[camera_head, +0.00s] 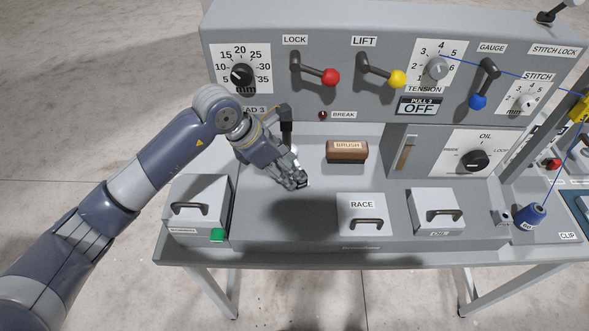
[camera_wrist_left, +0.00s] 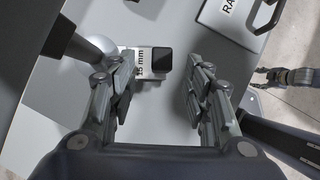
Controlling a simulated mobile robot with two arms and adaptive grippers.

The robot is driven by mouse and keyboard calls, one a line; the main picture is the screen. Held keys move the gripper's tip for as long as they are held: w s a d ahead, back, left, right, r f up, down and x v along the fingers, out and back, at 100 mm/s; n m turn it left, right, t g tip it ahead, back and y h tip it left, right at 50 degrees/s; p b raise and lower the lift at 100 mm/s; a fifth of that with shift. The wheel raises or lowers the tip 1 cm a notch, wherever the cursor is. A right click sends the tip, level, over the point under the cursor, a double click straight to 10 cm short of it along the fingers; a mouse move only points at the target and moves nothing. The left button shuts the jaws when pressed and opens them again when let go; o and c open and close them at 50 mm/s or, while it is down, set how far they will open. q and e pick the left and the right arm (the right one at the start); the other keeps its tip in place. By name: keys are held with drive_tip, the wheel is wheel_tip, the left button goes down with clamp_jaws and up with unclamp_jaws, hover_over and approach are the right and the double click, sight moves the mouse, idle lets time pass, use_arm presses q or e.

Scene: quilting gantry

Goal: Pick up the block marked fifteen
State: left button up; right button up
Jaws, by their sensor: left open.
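The block marked "15 mm" (camera_wrist_left: 140,62) lies on the grey bed in the left wrist view. It has a pale labelled part and a dark square part on its right. My left gripper (camera_wrist_left: 150,82) is open, with one finger on each side of the block's place in the picture; I see no contact. In the head view my left gripper (camera_head: 301,184) is low over the bed, and I cannot make out the block clearly there. What looks like my right gripper (camera_wrist_left: 282,76) shows at the right edge of the wrist view; its jaws are unclear.
A dark post (camera_head: 287,125) stands just behind my left gripper. A brown brush (camera_head: 347,150) lies behind and right.

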use_arm(q)
drive_tip(key=x, duration=0.1)
drive_tip(key=p+x, duration=0.1)
drive_tip(key=x, duration=0.1)
drive_tip(key=shift+d, duration=0.3)
drive_tip(key=shift+d+f+p, duration=0.15)
drive_tip(key=shift+f+p, duration=0.15)
drive_tip(key=shift+c, duration=0.3)
clamp_jaws()
drive_tip(key=shift+w+r, duration=0.1)
